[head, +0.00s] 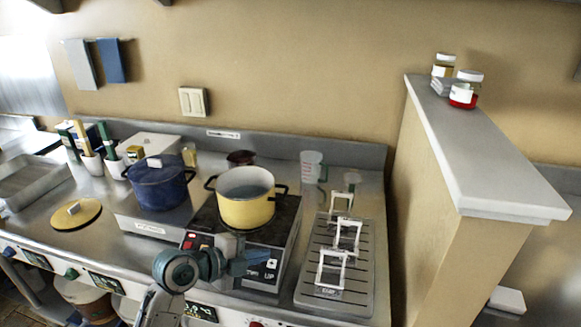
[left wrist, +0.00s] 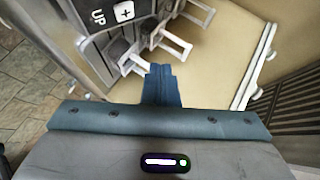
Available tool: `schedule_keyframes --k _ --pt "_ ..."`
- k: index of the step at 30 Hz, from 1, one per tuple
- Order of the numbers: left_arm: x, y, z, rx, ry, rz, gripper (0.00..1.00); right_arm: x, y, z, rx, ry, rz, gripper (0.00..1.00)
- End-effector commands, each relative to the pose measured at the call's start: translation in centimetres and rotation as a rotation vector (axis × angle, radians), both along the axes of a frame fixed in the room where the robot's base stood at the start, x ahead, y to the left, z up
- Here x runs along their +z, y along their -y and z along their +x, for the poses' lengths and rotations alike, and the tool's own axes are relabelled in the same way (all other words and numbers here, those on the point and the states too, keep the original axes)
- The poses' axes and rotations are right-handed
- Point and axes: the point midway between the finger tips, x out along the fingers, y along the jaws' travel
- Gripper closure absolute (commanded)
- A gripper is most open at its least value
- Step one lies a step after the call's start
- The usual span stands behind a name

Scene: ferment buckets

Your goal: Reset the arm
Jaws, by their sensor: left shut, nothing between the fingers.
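My left gripper (head: 252,262) is in front of the hot plate (head: 284,250), just below the yellow pot, with its blue fingers together and nothing between them. Its shut fingers also show in the left wrist view (left wrist: 162,86), pointing toward the counter front. My left arm comes up from the bottom edge of the head view. My right gripper does not show in either view.
A yellow pot (head: 246,210) stands on the hot plate, close to my left gripper. A blue pot (head: 160,190) stands to its left. A drain tray (head: 362,292) with white frames is at right. A partition wall (head: 430,190) bounds the right side.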

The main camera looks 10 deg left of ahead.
Motion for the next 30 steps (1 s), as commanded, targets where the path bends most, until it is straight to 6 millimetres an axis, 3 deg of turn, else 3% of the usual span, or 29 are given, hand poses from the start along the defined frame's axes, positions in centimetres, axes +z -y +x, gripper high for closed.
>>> schedule_keyframes --k 5,12,15,21,30 --pt "-3.1 -0.4 -2.4 0.097 -0.153 -0.041 1.0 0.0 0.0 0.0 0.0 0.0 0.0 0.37" --pt "-10.9 -2.9 -11.0 0.524 -0.596 -0.177 1.0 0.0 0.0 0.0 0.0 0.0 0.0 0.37" --pt "-13.1 -4.3 -15.0 0.744 -0.744 -0.238 1.0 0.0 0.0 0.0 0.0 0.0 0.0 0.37" --pt "-15.4 -6.6 -21.0 1.1 -0.903 -0.337 1.0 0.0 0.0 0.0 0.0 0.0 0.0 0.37" --pt "-16.4 -9.0 -27.4 1.489 -0.978 -0.447 1.0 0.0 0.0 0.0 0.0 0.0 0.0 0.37"
